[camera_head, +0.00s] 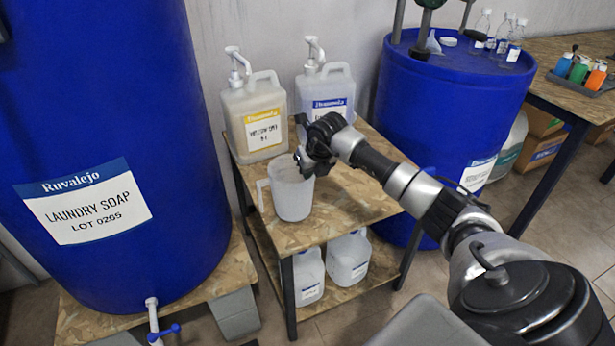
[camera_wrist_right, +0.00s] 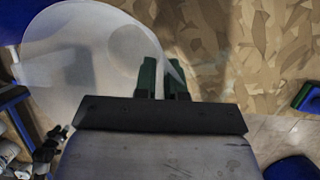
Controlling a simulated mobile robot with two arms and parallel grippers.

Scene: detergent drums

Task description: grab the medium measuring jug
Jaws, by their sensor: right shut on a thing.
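A translucent white measuring jug (camera_head: 291,193) stands upright on the small wooden table (camera_head: 345,208) in the head view, its handle to the left. My right gripper (camera_head: 305,165) is at the right side of its rim. In the right wrist view the jug (camera_wrist_right: 75,60) fills the upper left. There my right gripper (camera_wrist_right: 163,85) has its two dark green fingertips close together, shut on the jug's wall at the rim. My left gripper is not in view. No second jug shows for a size comparison.
Two pump jugs, one with a yellow label (camera_head: 254,118) and one with a blue label (camera_head: 325,92), stand behind the jug. Big blue drums stand at left (camera_head: 110,130) and right (camera_head: 445,110). Smaller containers (camera_head: 347,258) sit on the lower shelf. The tabletop's right front is clear.

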